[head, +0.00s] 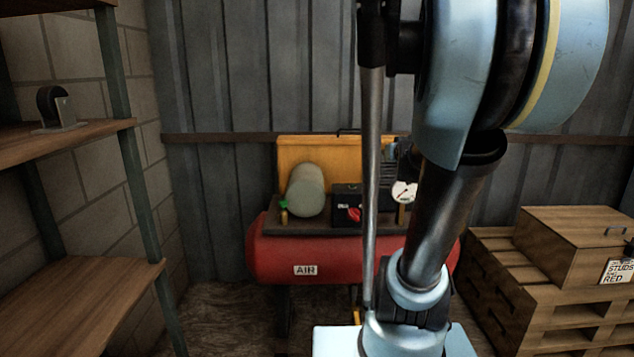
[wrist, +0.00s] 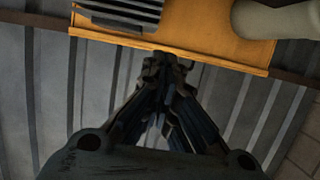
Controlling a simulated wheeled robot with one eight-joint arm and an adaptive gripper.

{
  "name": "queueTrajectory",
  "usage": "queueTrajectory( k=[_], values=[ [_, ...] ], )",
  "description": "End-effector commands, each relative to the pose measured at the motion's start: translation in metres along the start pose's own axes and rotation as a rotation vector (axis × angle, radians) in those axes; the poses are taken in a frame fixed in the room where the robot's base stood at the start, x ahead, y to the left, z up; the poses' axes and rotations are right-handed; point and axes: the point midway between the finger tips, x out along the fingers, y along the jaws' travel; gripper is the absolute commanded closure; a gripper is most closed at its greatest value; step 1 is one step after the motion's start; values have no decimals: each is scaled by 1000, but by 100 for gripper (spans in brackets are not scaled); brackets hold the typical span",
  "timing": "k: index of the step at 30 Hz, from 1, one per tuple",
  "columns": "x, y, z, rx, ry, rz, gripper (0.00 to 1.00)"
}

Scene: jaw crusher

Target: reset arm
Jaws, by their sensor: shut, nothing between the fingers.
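My gripper (wrist: 160,70) shows in the wrist view, its dark fingers drawn together at the tips with nothing between them. Beyond the tips is the orange-yellow panel (wrist: 205,38), seen upside down. Whether the tips touch it cannot be told, but they look free. In the head view my pale blue and black arm stands up across the right of the middle, and my gripper is not clearly seen there. The red air tank (head: 305,252) is behind my arm, which hides its right part.
Wooden shelves (head: 85,300) stand at the left. A wooden box (head: 570,240) sits on stacked pallets (head: 530,315) at the right. A corrugated wall closes the back.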

Motion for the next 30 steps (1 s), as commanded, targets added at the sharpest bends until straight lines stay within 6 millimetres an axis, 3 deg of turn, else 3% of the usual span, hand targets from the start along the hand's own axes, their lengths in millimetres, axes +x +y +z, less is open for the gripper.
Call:
queueTrajectory(
  k=[3,11,17,21,24,30],
  values=[
    [-6,-24,19,-5,-65,-55,100],
    [-37,-62,75,-7,-251,-143,100],
    [-86,-86,152,-8,-516,-182,100],
    [-138,-86,216,-8,-754,-144,100],
    [-171,-79,250,-7,-891,-88,100],
    [-211,-63,284,-4,-1042,6,100]
  ],
)
